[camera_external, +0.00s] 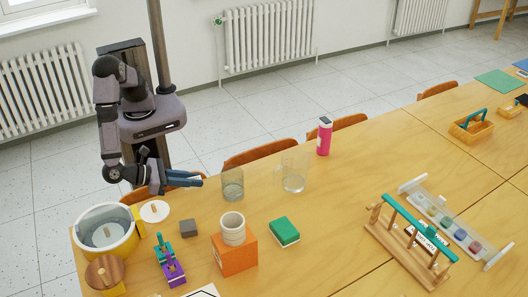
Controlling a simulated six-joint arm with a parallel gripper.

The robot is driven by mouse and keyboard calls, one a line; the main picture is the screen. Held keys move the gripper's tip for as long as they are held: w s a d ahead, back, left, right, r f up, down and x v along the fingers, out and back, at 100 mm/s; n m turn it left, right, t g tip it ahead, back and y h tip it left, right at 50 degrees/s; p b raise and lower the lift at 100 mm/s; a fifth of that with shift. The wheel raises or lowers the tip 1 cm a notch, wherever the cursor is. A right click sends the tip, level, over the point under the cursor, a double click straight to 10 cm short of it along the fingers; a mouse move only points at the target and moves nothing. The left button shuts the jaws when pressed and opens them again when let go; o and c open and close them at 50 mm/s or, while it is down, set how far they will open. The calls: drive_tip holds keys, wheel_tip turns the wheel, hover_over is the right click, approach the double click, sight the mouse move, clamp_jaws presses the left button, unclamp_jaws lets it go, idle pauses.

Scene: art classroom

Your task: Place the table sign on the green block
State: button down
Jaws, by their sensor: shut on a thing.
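My gripper (185,179) is at the left, above the far edge of the table, pointing right. Its slim grey-blue fingers look close together. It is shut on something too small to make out. A green block (285,230) with a pale lower layer lies flat on the table, right of an orange box and well apart from my gripper. I cannot pick out the table sign for certain. A small white card with dark marks (427,238) shows at the wooden rack on the right, and a white sheet with a dark outline (201,292) is cut off at the bottom edge.
The orange box (234,255) carries a white cup (232,229). Glass vessels (294,172) and a pink bottle (324,137) stand behind. A yellow pot (106,232), dark block (188,229) and teal-purple item (170,262) crowd the left. The table's middle is clear.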

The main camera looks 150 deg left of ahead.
drive_tip(key=shift+m+t+h, duration=0.3)
drive_tip(key=shift+m+t, duration=0.5)
drive_tip(key=shift+t, duration=0.1)
drive_tip(key=w+a, duration=0.1)
drive_tip(key=w, duration=0.2)
drive_tip(key=w+a+f+b, duration=0.1)
drive_tip(key=w, duration=0.2)
drive_tip(key=w+a+f+b, duration=0.1)
drive_tip(key=w, duration=0.2)
drive_tip(key=shift+w+a+f, duration=0.1)
drive_tip(key=shift+a+f, duration=0.1)
drive_tip(key=shift+a, duration=0.1)
drive_tip(key=w+a+m+t+b, duration=0.2)
drive_tip(key=w+a, duration=0.2)
drive_tip(key=w, duration=0.3)
wheel_tip(320, 180, up, 7)
drive_tip(key=m+t+h+b, duration=0.3)
drive_tip(key=b, duration=0.1)
hover_over(284, 228)
drive_tip(key=shift+a+f+b, duration=0.1)
drive_tip(key=shift+f+b, duration=0.4)
drive_tip(key=shift+f, duration=4.4)
drive_tip(key=shift+f, duration=0.2)
drive_tip(key=c, duration=1.7)
unclamp_jaws()
drive_tip(key=shift+o, duration=0.2)
drive_tip(key=shift+s+r, duration=0.1)
drive_tip(key=shift+r, duration=0.15)
drive_tip(key=b+v, duration=0.1)
drive_tip(key=v, duration=1.1)
